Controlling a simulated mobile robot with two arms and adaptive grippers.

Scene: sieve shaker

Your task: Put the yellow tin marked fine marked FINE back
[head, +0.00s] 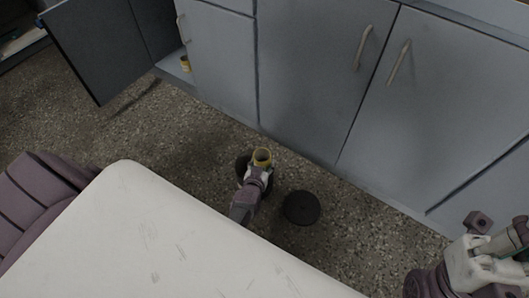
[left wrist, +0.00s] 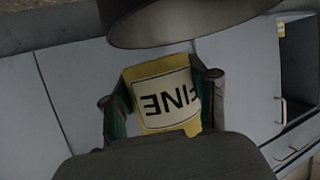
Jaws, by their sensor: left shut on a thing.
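The yellow tin marked FINE (left wrist: 166,95) is held between the two fingers of my left gripper (left wrist: 162,88). Its pale label reads upside down in the left wrist view. In the head view the same tin (head: 262,155) looks open-topped and sits at the tip of my left gripper (head: 257,171), above the floor in front of the cabinets. My right gripper (head: 478,222) is at the lower right edge, partly cut off, and its jaws cannot be made out. Another yellow tin (head: 185,63) stands in the open cabinet at the upper left.
A dark cabinet door (head: 85,47) stands open at the upper left. Closed grey cabinet doors (head: 310,60) line the back. A black disc (head: 301,208) shows right of the left gripper. Speckled floor (head: 150,140) is clear between the tin and the open cabinet.

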